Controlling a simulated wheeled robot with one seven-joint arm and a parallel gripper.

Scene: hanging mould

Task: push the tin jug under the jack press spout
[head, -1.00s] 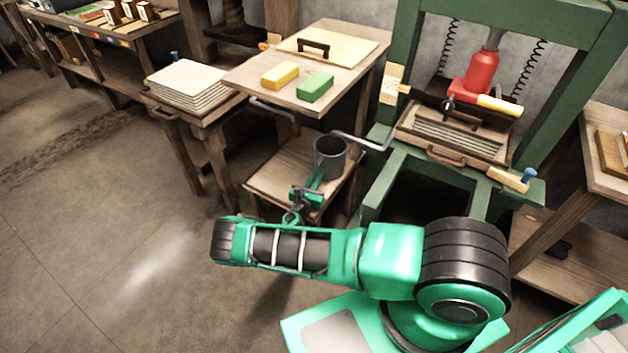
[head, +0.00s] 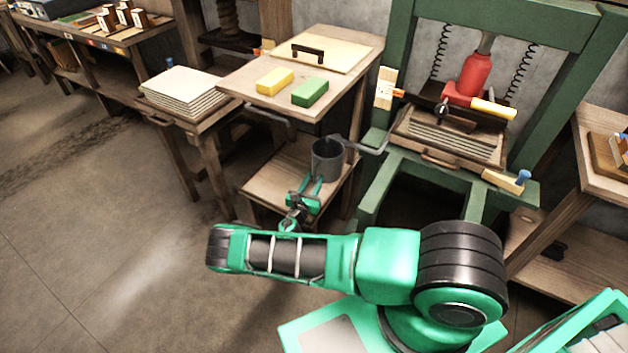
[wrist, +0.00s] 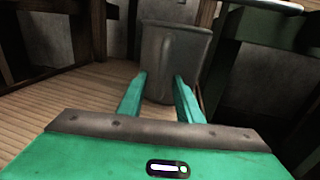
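The tin jug (head: 328,161) is a dark grey cylinder standing upright on the low wooden shelf beside the green press. My gripper (head: 312,186) is just in front of it, low over the shelf. In the wrist view the jug (wrist: 173,62) stands straight ahead, and my gripper (wrist: 160,88) has its two green fingers apart, with tips at the jug's near side. I cannot tell whether they touch it. The grey spout (head: 362,145) of the jack press (head: 470,100) reaches left from the press, close to the jug's top right. The exact gap is unclear.
A wooden table (head: 245,85) with a yellow block (head: 275,81) and a green block (head: 310,92) overhangs the low shelf (head: 272,180). The press's green frame (head: 372,190) stands to the right. Open floor (head: 90,250) lies to the left.

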